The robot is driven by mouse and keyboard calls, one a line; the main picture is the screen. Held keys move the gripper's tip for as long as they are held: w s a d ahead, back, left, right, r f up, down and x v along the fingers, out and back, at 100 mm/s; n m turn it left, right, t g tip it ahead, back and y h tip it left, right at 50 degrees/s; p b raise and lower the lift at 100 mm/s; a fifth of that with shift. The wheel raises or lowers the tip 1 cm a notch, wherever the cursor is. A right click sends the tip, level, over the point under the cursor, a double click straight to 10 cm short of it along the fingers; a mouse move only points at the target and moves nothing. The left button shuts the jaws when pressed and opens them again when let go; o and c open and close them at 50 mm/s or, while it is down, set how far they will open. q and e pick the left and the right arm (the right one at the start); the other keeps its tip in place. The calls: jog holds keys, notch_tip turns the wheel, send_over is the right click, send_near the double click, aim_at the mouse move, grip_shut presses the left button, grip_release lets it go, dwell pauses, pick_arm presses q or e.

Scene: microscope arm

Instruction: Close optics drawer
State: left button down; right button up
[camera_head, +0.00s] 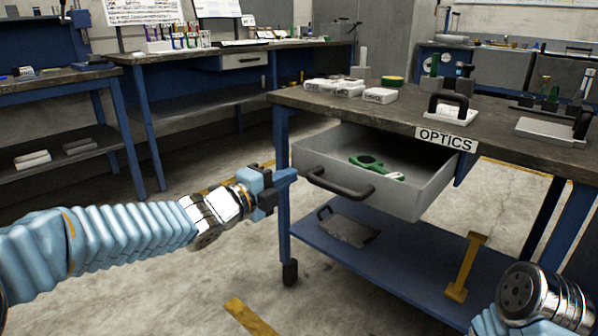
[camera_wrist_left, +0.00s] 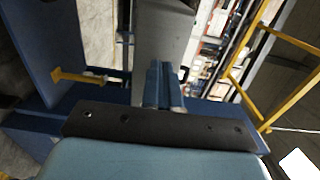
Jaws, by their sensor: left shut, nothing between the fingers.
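The optics drawer (camera_head: 414,190) is a grey open box, pulled well out from under the dark worktop below the "OPTICS" label (camera_head: 446,138). A black bar handle (camera_head: 340,184) is on its front. In the left wrist view the shut blue fingers (camera_wrist_left: 163,78) point at a grey surface, probably the drawer. My right gripper is not visible; only part of my right arm shows at the lower right.
The bench's blue leg (camera_head: 282,200) stands just behind my left fingers. White boxes (camera_head: 348,88) and black-handled items are on the worktop (camera_head: 400,108). A grey handled plate (camera_head: 348,230) and a yellow bracket (camera_head: 466,266) are on the lower shelf. Floor left of the bench is clear.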

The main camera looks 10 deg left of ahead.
aim_at(309, 166)
pick_arm(q)
jog(key=shift+x, duration=2.25)
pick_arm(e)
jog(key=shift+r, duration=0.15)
pick_arm(q)
jog(key=shift+w+d, duration=0.1)
